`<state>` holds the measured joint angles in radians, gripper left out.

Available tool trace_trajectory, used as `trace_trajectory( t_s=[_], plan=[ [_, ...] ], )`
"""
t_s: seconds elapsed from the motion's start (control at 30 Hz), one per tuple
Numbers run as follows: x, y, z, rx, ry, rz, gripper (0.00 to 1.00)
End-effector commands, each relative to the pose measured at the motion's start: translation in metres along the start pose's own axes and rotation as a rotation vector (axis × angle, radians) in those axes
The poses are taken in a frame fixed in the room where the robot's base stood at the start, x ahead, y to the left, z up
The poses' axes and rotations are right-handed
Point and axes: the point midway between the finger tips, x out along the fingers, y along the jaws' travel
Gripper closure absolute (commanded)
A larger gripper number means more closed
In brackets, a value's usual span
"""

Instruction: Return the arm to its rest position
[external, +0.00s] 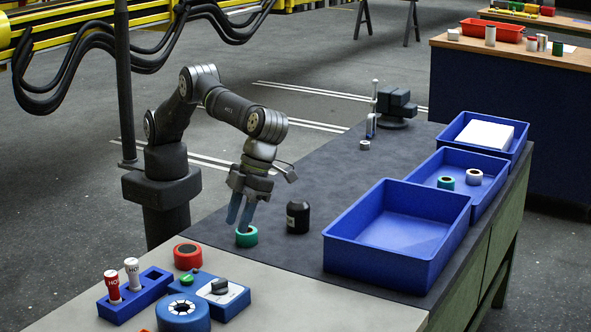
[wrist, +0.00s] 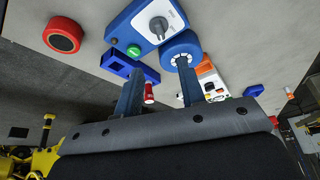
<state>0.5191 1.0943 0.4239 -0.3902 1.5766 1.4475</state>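My gripper (external: 240,220) hangs from my bent arm over the dark mat, with its blue fingers pointing down. In the external view the fingertips overlap the back of a green ring-shaped roll (external: 247,238); I cannot tell whether they touch it. In the wrist view my gripper (wrist: 158,72) has its two fingers well apart, with nothing held between them. The green roll does not show in the wrist view.
A black bottle (external: 298,217) stands close to the right of my gripper. A red roll (external: 188,257), a blue control box (external: 222,299) and a blue holder (external: 148,288) with markers are nearer the front. Blue trays (external: 340,254) line the right side. Overhead hangs a cable bundle (external: 95,45).

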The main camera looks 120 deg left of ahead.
Motion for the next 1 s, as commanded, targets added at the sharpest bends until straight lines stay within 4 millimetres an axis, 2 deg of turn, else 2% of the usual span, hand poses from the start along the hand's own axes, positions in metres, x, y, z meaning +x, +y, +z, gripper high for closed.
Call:
trace_trajectory(
  t_s=[0.03,0.4,0.6,0.8,1.0],
  plan=[
    [0.011,0.001,0.0,0.0,-0.001,0.004,0.64],
    [0.086,0.001,0.0,-0.001,-0.001,0.004,0.64],
    [0.12,0.001,0.0,0.0,0.0,0.002,0.64],
    [0.139,0.0,0.0,-0.001,0.0,0.001,0.64],
    [0.142,0.0,0.0,-0.001,0.0,0.0,0.64]
  ],
)
